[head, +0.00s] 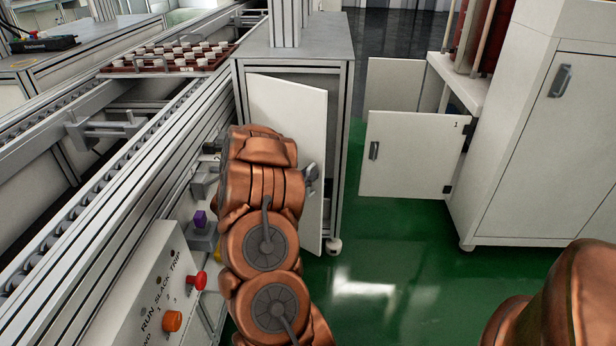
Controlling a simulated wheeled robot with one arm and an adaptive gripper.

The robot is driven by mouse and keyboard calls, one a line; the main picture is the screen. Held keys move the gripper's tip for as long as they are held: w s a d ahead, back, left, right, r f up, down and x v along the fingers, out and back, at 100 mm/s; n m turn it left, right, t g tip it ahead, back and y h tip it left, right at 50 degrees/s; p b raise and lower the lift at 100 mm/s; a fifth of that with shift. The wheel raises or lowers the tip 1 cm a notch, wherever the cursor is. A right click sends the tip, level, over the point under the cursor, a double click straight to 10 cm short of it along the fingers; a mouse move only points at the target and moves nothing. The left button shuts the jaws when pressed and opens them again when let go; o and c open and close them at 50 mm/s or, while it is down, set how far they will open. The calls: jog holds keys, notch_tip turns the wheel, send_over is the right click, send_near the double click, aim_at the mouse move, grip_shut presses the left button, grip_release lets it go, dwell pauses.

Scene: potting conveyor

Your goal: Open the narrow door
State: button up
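The narrow door (288,108) is a white panel on the grey metal-framed cabinet (343,140) beside the conveyor. It stands ajar, swung outward, with a gap along its top and right side. A dark grey handle-like part (311,178) shows near its right edge. My copper-coloured arm reaches up in front of the door and hides much of its left and lower part. My gripper is hidden behind the arm links, so its fingers and any contact with the door cannot be seen.
At right, a white cabinet (545,150) has an open lower door (415,150) reaching toward the middle. The conveyor (140,150) and a control panel (150,290) with red and orange knobs line the left. Green floor (390,260) is clear between.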

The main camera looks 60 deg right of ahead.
aim_at(316, 143)
jog(key=shift+r, duration=4.95)
jog(key=shift+c, duration=0.5)
